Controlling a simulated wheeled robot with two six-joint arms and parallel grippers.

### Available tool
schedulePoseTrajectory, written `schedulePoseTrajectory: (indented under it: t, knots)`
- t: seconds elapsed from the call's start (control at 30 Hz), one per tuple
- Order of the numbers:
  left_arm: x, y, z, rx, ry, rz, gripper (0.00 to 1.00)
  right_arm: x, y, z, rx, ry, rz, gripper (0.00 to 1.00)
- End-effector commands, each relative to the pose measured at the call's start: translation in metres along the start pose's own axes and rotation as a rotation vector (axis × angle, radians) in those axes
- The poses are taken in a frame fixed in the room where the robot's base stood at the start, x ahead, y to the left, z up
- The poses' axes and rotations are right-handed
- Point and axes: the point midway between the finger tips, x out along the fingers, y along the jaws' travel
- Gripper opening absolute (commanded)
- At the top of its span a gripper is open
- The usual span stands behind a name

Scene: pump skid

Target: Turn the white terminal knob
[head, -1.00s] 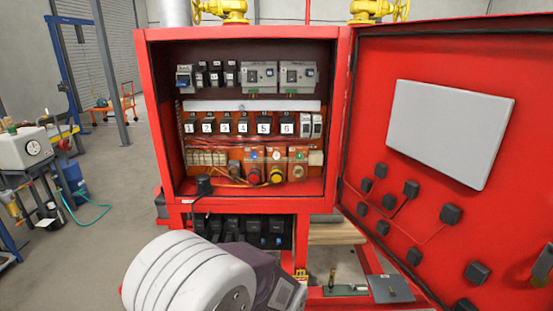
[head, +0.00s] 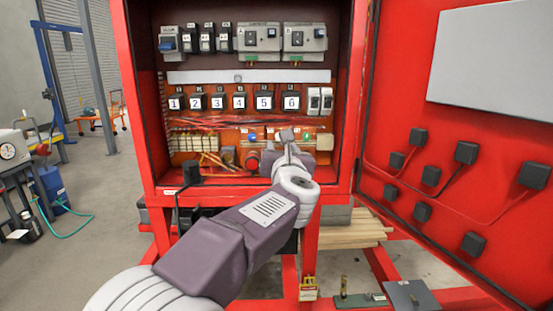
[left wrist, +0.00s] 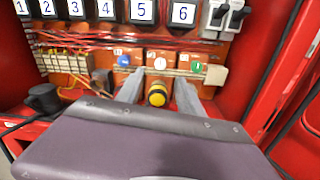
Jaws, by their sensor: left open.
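A row of terminal knobs sits low inside the red cabinet, below round blue, white and green markers. In the head view my left gripper (head: 278,150) reaches into the cabinet's lower right and hides that knob. A red knob (head: 252,160) shows just left of it. The knob under the green marker (left wrist: 196,67) is hidden. My right gripper is not in view.
Numbered black modules (head: 239,101) and a white strip (head: 238,77) are above. Cream terminal blocks (head: 196,143) and a black plug (head: 191,172) are at left. The cabinet's right wall and open red door (head: 455,150) bound the right side.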

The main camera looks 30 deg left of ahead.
Motion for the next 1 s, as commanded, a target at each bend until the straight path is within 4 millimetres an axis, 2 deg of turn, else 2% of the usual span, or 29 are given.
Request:
schedulePoseTrajectory:
  t: [0.17, 0.5, 0.6, 0.73, 0.93, 0.97, 1.0]
  knots:
    - [0.005, 0.000, 0.001, 0.004, 0.002, 0.001, 0.44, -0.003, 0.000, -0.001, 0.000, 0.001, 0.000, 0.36]
    - [0.070, 0.000, 0.001, 0.007, 0.004, 0.000, 0.44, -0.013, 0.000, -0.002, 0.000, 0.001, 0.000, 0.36]
    - [0.083, 0.000, 0.002, 0.007, 0.002, -0.001, 0.44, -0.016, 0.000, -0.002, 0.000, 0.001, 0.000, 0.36]
    - [0.091, -0.001, 0.001, 0.007, 0.001, -0.002, 0.44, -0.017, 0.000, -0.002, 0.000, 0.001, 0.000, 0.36]
    - [0.091, -0.001, 0.001, 0.007, 0.001, -0.003, 0.44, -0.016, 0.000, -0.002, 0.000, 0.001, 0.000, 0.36]
    - [0.091, -0.001, 0.001, 0.007, 0.001, -0.003, 0.41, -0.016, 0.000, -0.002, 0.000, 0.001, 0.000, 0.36]
    - [0.091, -0.001, 0.001, 0.007, 0.001, -0.003, 0.30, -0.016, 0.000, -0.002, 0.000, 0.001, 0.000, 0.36]
